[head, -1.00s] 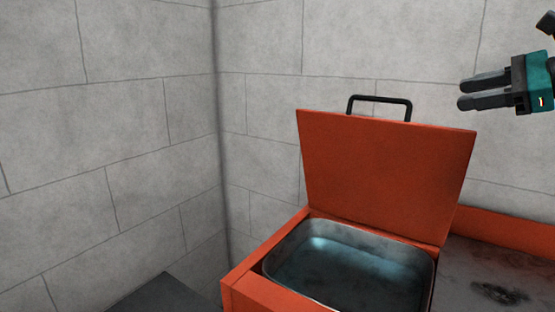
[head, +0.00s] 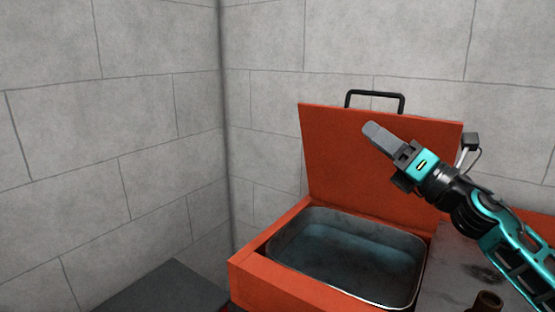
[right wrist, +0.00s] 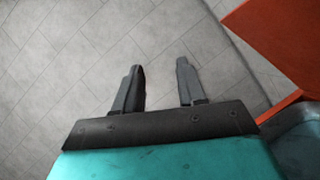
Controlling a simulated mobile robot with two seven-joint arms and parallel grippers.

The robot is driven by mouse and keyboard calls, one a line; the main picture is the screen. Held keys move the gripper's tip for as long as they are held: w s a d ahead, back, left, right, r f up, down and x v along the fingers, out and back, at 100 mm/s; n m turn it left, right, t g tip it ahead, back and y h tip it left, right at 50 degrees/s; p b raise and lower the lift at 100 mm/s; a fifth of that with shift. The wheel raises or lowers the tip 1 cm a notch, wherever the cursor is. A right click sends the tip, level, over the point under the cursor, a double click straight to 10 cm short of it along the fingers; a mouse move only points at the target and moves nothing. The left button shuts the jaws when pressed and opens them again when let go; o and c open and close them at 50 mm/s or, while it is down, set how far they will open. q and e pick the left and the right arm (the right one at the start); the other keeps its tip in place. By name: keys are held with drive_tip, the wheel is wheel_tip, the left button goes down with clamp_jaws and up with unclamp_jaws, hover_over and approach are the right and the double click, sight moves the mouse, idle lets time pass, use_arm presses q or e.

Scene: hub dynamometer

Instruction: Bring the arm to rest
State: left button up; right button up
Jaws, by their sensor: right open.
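My right gripper (head: 380,135) is in front of the raised orange lid (head: 340,150) in the head view, with its arm coming in from the lower right. In the right wrist view its two fingers (right wrist: 158,85) stand apart with nothing between them, over grey tile. The lid stands up, with a black handle (head: 376,95) on its top edge. I cannot tell from these views whether the gripper touches the lid. My left gripper is not in view.
Below the lid is an orange box (head: 250,270) with a metal basin (head: 345,255) in it. To its right is a stained grey top (head: 445,265), partly behind my arm. A dark grey block (head: 165,290) stands at the lower left. Block walls (head: 110,120) meet in a corner behind.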

drive_tip(key=s+d+f+m+g+h, duration=0.1)
drive_tip(key=s+f+m+h, duration=0.3)
drive_tip(key=f+m, duration=0.4)
drive_tip(key=s+d+f+m+g+h, duration=0.1)
drive_tip(key=s+f+m+h, duration=0.3)
drive_tip(key=f+m, duration=0.5)
drive_tip(key=s+d+f+m+g+h, duration=0.1)
drive_tip(key=s+d+f+m+h, duration=0.1)
drive_tip(key=f+m+h, duration=0.5)
drive_tip(key=shift+s+d+f+m+h, duration=0.15)
drive_tip(key=shift+s+f+m, duration=0.35)
drive_tip(key=shift+m, duration=0.5)
drive_tip(key=shift+s+f+m+h, duration=0.15)
drive_tip(key=shift+s+f+m, duration=0.3)
drive_tip(key=shift+m, duration=0.55)
drive_tip(key=s+a+f+m+g+y, duration=0.1)
drive_tip(key=s+f+m+g, duration=0.4)
drive_tip(key=s, duration=0.7)
drive_tip(key=s+a+f+m+g, duration=0.1)
drive_tip(key=s+f+m+g, duration=0.2)
drive_tip(key=s+f+g, duration=0.6)
drive_tip(key=w+a+f+n+t+y, duration=0.1)
drive_tip(key=w+f+t, duration=0.4)
drive_tip(key=t, duration=0.5)
drive_tip(key=shift+a+f+y, duration=0.5)
drive_tip(key=shift+a+f, duration=0.4)
drive_tip(key=shift+f, duration=0.3)
drive_tip(key=shift+d, duration=0.1)
